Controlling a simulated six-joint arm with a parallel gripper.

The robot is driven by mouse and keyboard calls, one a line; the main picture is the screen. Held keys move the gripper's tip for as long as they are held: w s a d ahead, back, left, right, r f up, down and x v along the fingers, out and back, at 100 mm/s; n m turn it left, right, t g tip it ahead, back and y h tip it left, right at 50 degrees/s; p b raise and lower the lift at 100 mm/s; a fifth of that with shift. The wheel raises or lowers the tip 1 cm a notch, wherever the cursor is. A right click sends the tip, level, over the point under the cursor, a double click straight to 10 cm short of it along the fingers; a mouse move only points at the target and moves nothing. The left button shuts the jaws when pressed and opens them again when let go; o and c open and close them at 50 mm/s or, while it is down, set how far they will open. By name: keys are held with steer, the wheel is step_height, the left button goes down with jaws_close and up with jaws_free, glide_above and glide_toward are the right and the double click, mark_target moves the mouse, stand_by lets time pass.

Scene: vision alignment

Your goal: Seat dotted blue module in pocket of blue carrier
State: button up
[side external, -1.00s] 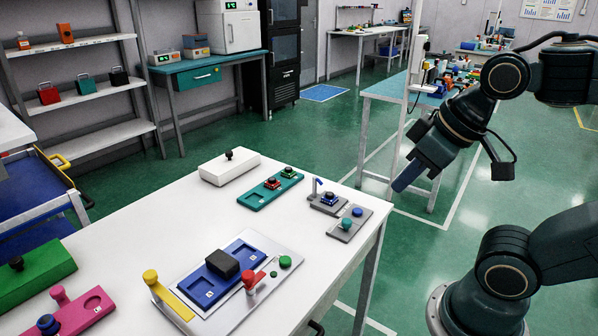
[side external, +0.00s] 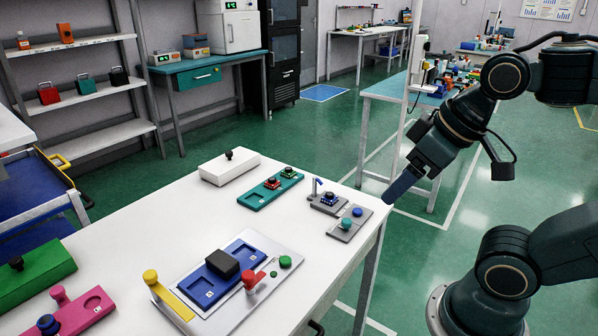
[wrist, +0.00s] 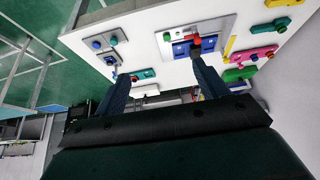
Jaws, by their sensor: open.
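The blue carrier (side external: 224,290) lies on a light grey plate on the white table, with a pocket near each end. A black block (side external: 222,263) covers its middle; the carrier also shows in the wrist view (wrist: 181,49). A blue-topped module (side external: 330,198) sits on a small grey stand at the table's right end. Another dark blue piece (side external: 47,324) is at the pink carrier. No dots can be made out, so I cannot tell which is the dotted module. My gripper (side external: 402,188) is open and empty, in the air off the table's right edge; its fingers show apart in the wrist view (wrist: 160,70).
A red lever (side external: 251,281) and a yellow-knobbed bar (side external: 170,298) flank the blue carrier. A grey plate with blue and teal knobs (side external: 348,224), a teal carrier (side external: 256,199), a white block (side external: 229,168), and pink (side external: 92,306) and green (side external: 40,270) pieces stand around.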

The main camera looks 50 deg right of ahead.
steer(key=shift+w+r, duration=0.1)
steer(key=shift+w, duration=0.05)
steer(key=w+d+f+n+g+y, duration=0.1)
steer(key=w+d+n, duration=0.2)
steer(key=w+d, duration=0.45)
steer(key=w+d+n+g, duration=0.15)
steer(key=w+d, duration=0.25)
steer(key=w, duration=0.7)
steer(key=w+d+f+n+y, duration=0.1)
steer(key=w+d+f+n, duration=0.1)
steer(key=d+f, duration=0.5)
steer(key=w+d+f+n+y, duration=0.1)
steer(key=w+d+f+n, duration=0.1)
steer(key=d+f, duration=0.6)
steer(key=w+d, duration=0.1)
steer(key=d, duration=0.3)
steer(key=shift+w+d+f, duration=0.3)
steer(key=shift+w+d, duration=0.05)
steer(key=shift+w, duration=0.05)
steer(key=shift+f+n, duration=0.1)
steer(key=shift+n, duration=0.15)
